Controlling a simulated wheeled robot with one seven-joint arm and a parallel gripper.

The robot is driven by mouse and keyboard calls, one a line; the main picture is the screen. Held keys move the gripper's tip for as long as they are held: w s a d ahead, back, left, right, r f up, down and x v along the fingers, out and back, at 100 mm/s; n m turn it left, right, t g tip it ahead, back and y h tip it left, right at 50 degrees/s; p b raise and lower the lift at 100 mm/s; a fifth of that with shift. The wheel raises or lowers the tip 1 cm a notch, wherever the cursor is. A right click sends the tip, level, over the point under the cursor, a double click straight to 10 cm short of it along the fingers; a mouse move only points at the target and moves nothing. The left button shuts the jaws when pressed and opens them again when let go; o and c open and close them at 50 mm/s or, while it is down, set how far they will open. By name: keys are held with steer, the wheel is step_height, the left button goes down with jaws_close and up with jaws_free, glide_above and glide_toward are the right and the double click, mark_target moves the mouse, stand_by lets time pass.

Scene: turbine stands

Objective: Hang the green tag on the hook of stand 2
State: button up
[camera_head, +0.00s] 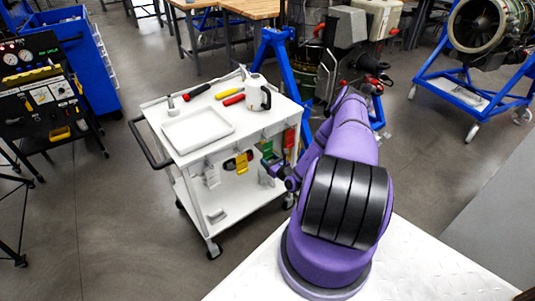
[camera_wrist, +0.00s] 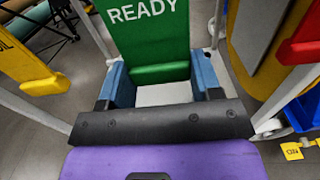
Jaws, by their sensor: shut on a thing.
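The green tag (camera_wrist: 150,35), lettered READY, fills the upper middle of the wrist view. My gripper (camera_wrist: 162,82) is shut on it, with a blue finger at each side of its lower end. In the head view the green tag (camera_head: 267,149) is small, at the right front side of the white cart, with my gripper (camera_head: 272,163) at it. I cannot tell whether the tag still hangs from the cart. Blue stands show behind the cart (camera_head: 284,68) and at the right under an engine (camera_head: 464,87). No hook or stand number is readable.
The white cart (camera_head: 186,150) carries a tray (camera_head: 198,129), tools and a white jug (camera_head: 257,93). A yellow tag (camera_head: 242,163) and a red tag (camera_head: 290,137) flank the green one closely.

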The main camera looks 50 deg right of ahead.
steer(key=shift+s, duration=0.5)
steer(key=shift+s+a, duration=0.25)
steer(key=shift+s, duration=1)
